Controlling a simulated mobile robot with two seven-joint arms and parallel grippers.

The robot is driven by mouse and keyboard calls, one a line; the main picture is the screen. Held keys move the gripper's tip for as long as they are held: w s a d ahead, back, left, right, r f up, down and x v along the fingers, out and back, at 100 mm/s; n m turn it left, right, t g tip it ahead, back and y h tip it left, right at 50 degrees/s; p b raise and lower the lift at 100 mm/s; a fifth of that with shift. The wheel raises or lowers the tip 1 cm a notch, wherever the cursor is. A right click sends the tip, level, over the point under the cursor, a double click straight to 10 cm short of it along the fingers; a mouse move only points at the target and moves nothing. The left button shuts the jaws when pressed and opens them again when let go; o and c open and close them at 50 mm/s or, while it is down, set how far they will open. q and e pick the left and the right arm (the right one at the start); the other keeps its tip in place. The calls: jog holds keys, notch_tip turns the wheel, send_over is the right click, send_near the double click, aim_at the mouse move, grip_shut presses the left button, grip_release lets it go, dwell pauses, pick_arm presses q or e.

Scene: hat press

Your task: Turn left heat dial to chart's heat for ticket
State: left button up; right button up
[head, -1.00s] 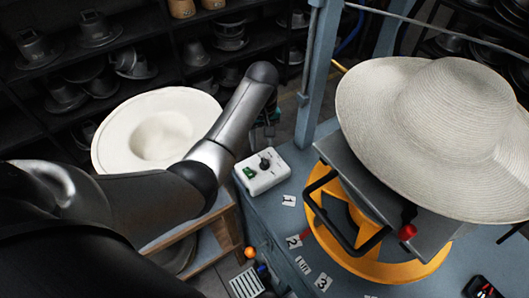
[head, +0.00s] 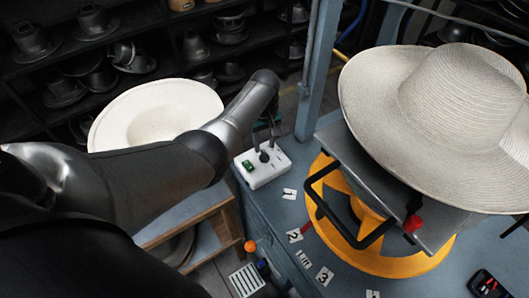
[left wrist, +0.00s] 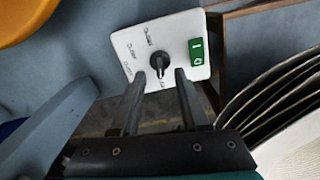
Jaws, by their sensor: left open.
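No readable chart or ticket shows.
The hat press with a black handle and yellow base (head: 395,262) stands to the right, a large straw hat (head: 460,95) on it. Number cards (head: 294,236) lie on the bench. A white hat (head: 155,110) is at left. Shelves of dark hat forms fill the back.

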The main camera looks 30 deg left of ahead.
aim_at(264, 153)
pick_arm(q)
jog(key=shift+f+b, duration=0.65)
jog(key=shift+f, duration=1.15)
jog(key=shift+c, duration=0.2)
grip_shut()
